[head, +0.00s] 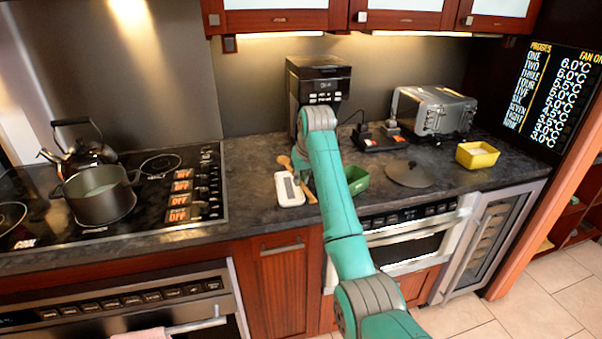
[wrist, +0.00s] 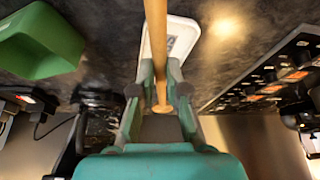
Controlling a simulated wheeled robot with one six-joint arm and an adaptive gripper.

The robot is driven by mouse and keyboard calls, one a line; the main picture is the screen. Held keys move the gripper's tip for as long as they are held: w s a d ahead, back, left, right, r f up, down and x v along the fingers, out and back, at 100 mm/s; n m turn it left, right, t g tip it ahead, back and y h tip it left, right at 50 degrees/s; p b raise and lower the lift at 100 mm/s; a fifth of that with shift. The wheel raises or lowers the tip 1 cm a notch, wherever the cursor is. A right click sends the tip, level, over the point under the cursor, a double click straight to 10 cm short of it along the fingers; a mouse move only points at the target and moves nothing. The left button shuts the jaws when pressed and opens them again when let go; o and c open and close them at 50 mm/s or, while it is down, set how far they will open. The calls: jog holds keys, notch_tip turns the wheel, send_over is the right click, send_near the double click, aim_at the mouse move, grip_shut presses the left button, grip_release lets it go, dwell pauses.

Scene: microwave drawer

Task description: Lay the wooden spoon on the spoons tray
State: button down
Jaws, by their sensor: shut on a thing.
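The wooden spoon (wrist: 156,40) is between the fingers of my gripper (wrist: 160,92), which is shut on it. In the head view the spoon (head: 308,193) shows as a thin strip slanting past the right side of the white spoons tray (head: 289,199). The tray also shows in the wrist view (wrist: 185,32), behind the spoon and partly covered by it and the fingers. The tray lies on the dark counter. I cannot tell whether the spoon touches it. My arm hides most of the gripper in the head view.
A green bowl (head: 356,181) stands right of the tray, partly behind my arm. The stove with a pot (head: 100,195) is to the left. A coffee machine (head: 318,80) stands behind. A dark round lid (head: 409,174), a toaster (head: 435,110) and a yellow container (head: 477,156) are further right.

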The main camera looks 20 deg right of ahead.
aim_at(299, 202)
jog(key=shift+f, duration=3)
jog(key=c, duration=1.1)
grip_release()
jog(key=shift+o, duration=0.5)
jog(key=o, duration=0.5)
